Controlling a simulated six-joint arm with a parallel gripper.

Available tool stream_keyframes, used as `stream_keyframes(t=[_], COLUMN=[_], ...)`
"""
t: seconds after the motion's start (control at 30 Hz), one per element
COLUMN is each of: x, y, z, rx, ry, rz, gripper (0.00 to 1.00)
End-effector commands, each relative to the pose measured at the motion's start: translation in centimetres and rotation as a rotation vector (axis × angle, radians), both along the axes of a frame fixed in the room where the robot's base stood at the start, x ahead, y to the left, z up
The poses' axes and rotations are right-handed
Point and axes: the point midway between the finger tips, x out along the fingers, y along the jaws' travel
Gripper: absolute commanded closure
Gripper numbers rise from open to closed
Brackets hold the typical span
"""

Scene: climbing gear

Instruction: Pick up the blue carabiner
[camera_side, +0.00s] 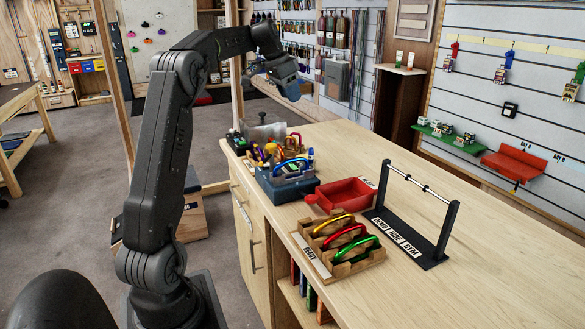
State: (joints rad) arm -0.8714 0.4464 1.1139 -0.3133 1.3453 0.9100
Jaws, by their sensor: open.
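A blue curved piece that looks like the blue carabiner (291,161) shows at the blue-grey box (284,187) on the counter's left part. Other small gear crowds around it, so its full outline is hard to tell. My gripper (292,92) is open and appears empty. It is high above the counter, above and apart from the box.
A wooden rack (368,262) holds yellow (333,224), red (345,236) and green (356,249) carabiners. A red tray (345,194) sits behind it. A black stand with a raised bar (420,187) stands to the right. The counter's right side (500,250) is clear.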

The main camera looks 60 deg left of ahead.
Motion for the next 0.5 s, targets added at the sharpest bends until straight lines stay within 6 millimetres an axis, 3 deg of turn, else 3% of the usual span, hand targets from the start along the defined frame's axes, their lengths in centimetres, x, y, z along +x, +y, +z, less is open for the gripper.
stream_keyframes(t=[0.1, 0.2, 0.37, 0.5], x=[-0.6, -1.5, -2.2, -2.2], y=[-3.1, -4.7, -5.4, -5.4], z=[-2.7, -4.2, -5.9, -8.6], rx=[-0.008, 0.004, 0.014, 0.013], ry=[0.193, 0.321, 0.397, 0.396], rz=[-0.015, -0.009, -0.001, 0.000], gripper=[0.56, 0.56, 0.56, 0.56])
